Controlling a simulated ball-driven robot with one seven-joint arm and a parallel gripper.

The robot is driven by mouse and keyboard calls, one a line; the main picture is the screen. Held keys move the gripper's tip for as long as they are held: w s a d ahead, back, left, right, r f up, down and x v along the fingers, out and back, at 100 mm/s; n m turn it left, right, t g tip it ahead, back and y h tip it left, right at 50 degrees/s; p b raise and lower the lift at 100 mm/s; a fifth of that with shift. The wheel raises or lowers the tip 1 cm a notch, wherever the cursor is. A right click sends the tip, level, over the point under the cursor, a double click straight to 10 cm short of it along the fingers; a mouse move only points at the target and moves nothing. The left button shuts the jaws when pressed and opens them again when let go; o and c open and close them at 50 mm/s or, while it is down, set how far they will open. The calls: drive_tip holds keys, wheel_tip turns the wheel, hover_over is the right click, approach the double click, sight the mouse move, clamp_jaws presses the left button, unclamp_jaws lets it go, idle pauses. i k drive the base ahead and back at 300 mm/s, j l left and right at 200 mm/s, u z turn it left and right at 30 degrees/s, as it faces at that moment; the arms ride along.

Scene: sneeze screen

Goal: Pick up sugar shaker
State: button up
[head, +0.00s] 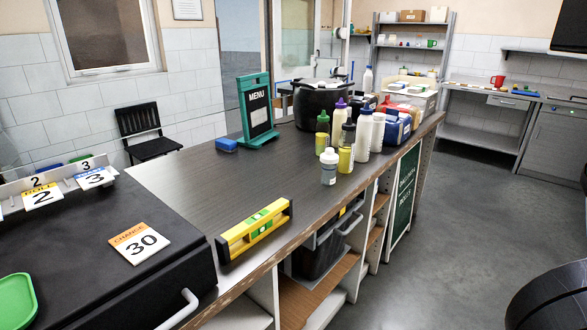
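Several bottles and shakers stand in a cluster on the dark counter (190,185), towards its right edge. The nearest is a short white container with a light top and a small label (329,167); it looks most like the sugar shaker, but I cannot tell for sure. It stands upright. My gripper is not in view.
A yellow spirit level (254,230) lies near the counter's front edge. A blue caddy (398,129) is right of the bottles. Grey floor (465,220) is open at right.

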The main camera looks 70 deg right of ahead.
sight(328, 171)
drive_tip(key=z, duration=1.5)
